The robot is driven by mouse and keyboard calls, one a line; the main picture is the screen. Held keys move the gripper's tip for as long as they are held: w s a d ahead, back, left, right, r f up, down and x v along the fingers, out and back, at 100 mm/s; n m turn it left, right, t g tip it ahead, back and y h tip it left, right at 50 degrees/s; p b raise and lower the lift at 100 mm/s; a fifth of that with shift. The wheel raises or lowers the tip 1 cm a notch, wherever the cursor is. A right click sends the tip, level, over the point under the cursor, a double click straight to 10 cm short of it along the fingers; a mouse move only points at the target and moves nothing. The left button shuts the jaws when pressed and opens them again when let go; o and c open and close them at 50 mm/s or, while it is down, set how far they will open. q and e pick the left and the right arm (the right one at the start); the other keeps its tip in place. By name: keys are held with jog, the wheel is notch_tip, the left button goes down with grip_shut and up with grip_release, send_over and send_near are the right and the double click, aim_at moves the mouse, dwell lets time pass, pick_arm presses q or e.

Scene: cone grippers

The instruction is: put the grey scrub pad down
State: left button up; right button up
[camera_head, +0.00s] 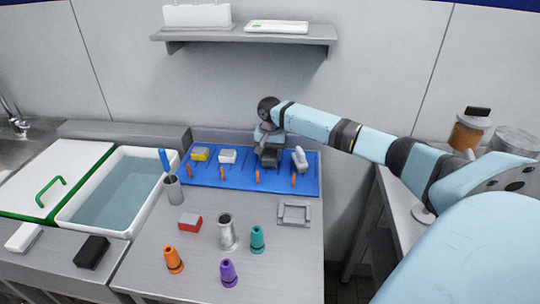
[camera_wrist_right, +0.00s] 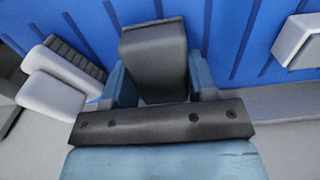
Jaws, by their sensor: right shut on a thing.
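My right gripper (camera_head: 268,143) is over the blue mat (camera_head: 212,178) at the back of the table. It is shut on the grey scrub pad (camera_head: 268,157), a dark grey block. I cannot tell whether the pad touches the mat. My left gripper is not in view.
On the mat, a white-topped sponge (camera_head: 228,156) and a yellow one (camera_head: 201,154) lie left of the pad; a white brush (camera_head: 299,158) lies right. Orange markers (camera_head: 257,176) line the mat's front. A metal shaker (camera_head: 226,232) and coloured cones (camera_head: 257,240) stand nearer. A shelf (camera_head: 250,35) hangs above.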

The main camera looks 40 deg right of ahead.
aim_at(270, 153)
jog(key=shift+f, duration=0.25)
jog(key=o, duration=0.9)
jog(key=shift+f, duration=0.1)
notch_tip(270, 153, up, 12)
jog(key=shift+p, duration=0.3)
